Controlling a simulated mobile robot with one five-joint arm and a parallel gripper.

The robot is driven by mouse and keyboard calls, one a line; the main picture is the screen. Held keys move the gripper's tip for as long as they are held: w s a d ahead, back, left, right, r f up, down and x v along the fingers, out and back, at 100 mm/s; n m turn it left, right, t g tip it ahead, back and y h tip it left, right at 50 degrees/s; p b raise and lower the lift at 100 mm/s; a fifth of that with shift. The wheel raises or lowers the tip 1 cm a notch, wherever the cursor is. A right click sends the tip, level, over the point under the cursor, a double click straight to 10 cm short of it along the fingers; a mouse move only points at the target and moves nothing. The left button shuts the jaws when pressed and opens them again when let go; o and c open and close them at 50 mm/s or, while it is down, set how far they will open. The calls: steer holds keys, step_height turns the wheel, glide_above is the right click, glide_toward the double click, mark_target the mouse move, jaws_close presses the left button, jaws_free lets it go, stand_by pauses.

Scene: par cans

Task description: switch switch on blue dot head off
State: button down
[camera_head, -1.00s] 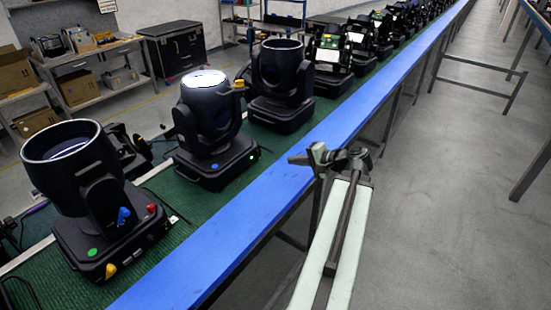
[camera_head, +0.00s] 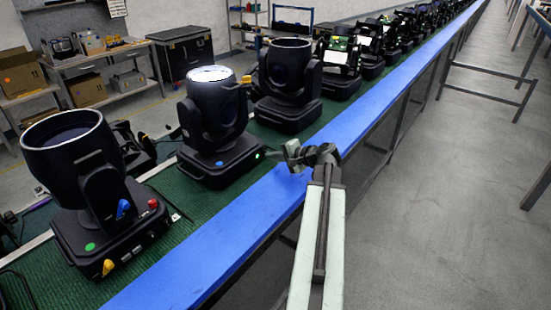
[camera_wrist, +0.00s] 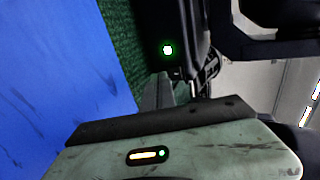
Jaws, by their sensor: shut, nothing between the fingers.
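The blue dot head (camera_head: 216,128) stands second from the front on the green belt, its lens top glowing white. Its blue dot (camera_head: 220,163) is on the base. A small green light (camera_head: 258,155) glows at the base's right end; it also shows in the wrist view (camera_wrist: 167,49). I cannot make out whether it is part of the switch. My gripper (camera_head: 284,154) is shut and empty just right of that light, over the blue rail. In the wrist view its fingers (camera_wrist: 166,90) point toward the base's dark face, close to the light; contact cannot be told.
A green dot head (camera_head: 85,190) with blue, red and yellow knobs stands in front. Another dark head (camera_head: 287,85) stands behind. The blue rail (camera_head: 235,220) runs along the belt's edge.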

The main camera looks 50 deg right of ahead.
steer(key=shift+w+a+f+b, duration=0.1)
steer(key=shift+w+a+b, duration=0.1)
steer(key=shift+b, duration=0.2)
steer(key=shift+s+d, duration=0.1)
steer(key=shift+d, duration=0.05)
steer(key=shift+r+p, duration=0.9)
steer(key=shift+p, duration=0.1)
